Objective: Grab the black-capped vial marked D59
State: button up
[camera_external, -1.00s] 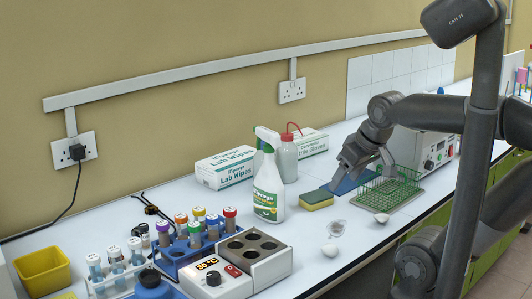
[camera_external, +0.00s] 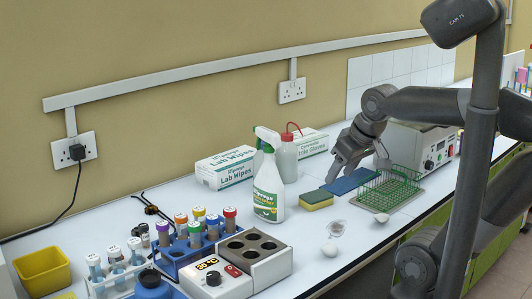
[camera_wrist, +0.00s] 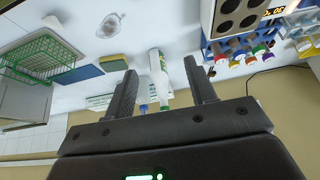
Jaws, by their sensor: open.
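My gripper (camera_external: 358,172) is open and empty above the bench, over the blue mat and beside the green wire basket. In the wrist view its two fingers (camera_wrist: 160,66) are wide apart, with the spray bottle and wash bottle seen beyond them. Capped vials stand in a blue rack (camera_external: 172,262) at the front left, with purple, orange, yellow and red caps among them. A white rack (camera_external: 113,286) holds several white-capped vials. No vial marking can be read, and I cannot pick out a black-capped D59. The blue rack (camera_wrist: 215,56) is also at the wrist view's upper right.
A heater block (camera_external: 240,262) stands beside the blue rack. The wire basket (camera_external: 390,188) is close on the right. A yellow bin (camera_external: 42,270) is far left.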

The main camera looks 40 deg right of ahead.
jog(key=w+a+r, duration=0.3)
jog(key=w+r, duration=0.1)
jog(key=w, duration=0.3)
jog(key=m+g, duration=0.3)
jog(key=g, duration=0.2)
send_over(143, 225)
notch_tip(143, 225, down, 15)
jog(key=shift+a+f, duration=0.1)
notch_tip(143, 225, down, 5)
jog(key=shift+r, duration=0.15)
jog(key=shift+s+f, duration=0.1)
jog(key=shift+f, duration=2.9)
jog(key=shift+c, duration=0.3)
